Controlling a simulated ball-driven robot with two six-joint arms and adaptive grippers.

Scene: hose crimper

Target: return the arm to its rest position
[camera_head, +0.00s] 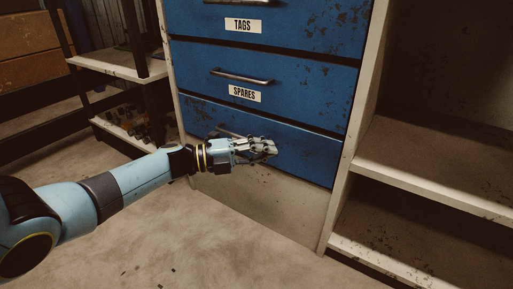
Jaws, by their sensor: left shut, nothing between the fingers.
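My left arm comes in from the left and reaches toward a blue drawer cabinet. My left gripper (268,148) is shut and empty, in front of the lowest blue drawer (305,155). It covers part of that drawer's front and most of its handle. I cannot tell whether it touches the drawer. My right gripper is not in view.
Above are the SPARES drawer (310,88) and the TAGS drawer (300,22), both with worn blue fronts. An open shelf unit (440,175) stands at the right. A dark-framed rack (118,66) stands at the left. The concrete floor (210,250) in front is clear.

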